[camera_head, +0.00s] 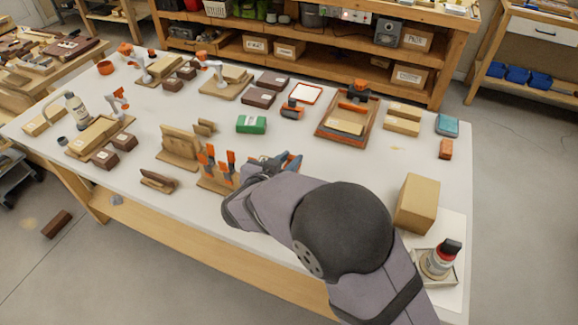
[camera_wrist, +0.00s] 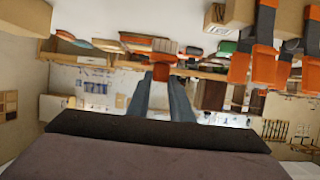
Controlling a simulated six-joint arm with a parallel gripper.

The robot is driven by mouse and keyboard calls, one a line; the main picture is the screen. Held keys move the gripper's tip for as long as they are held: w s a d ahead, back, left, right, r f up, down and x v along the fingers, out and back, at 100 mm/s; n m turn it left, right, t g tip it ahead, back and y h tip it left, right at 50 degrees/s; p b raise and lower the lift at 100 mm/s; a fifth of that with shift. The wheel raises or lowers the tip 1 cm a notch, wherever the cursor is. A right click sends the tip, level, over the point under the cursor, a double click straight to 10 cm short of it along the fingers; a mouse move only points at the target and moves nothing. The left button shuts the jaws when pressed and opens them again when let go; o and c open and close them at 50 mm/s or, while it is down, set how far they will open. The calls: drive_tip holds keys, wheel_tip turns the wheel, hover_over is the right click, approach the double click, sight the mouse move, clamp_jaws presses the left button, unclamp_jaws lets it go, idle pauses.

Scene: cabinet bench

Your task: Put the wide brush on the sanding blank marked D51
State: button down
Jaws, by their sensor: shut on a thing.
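My gripper (camera_head: 274,165) is shut, just right of a wooden rack (camera_head: 212,184) with orange-and-black upright tools (camera_head: 221,160). In the wrist view the gripper (camera_wrist: 163,90) has an orange piece (camera_wrist: 161,71) between its fingertips, which I take as the wide brush; most of it is hidden. Several dark brown blocks with pale labels lie on the bench: at the left (camera_head: 104,158), at the back left (camera_head: 172,84) and at the back middle (camera_head: 260,97). Their labels are too small to read, so I cannot tell which is D51.
A green box (camera_head: 251,124) and a wooden tray with an orange-and-black tool (camera_head: 349,113) stand beyond the gripper. Wooden holders (camera_head: 181,147) stand left of the rack. The white bench top between them is partly clear.

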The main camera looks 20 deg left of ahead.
drive_tip(key=w+a+r+n+g+y+b, duration=0.4)
drive_tip(key=w+a+n+y, duration=0.2)
drive_tip(key=a+n+y, duration=0.3)
drive_tip(key=shift+a+r+y, duration=0.2)
drive_tip(key=shift+a+y, duration=0.1)
drive_tip(key=shift+a, duration=0.05)
idle(0.3)
drive_tip(key=shift+f+p, duration=0.75)
drive_tip(key=shift+f, duration=4.25)
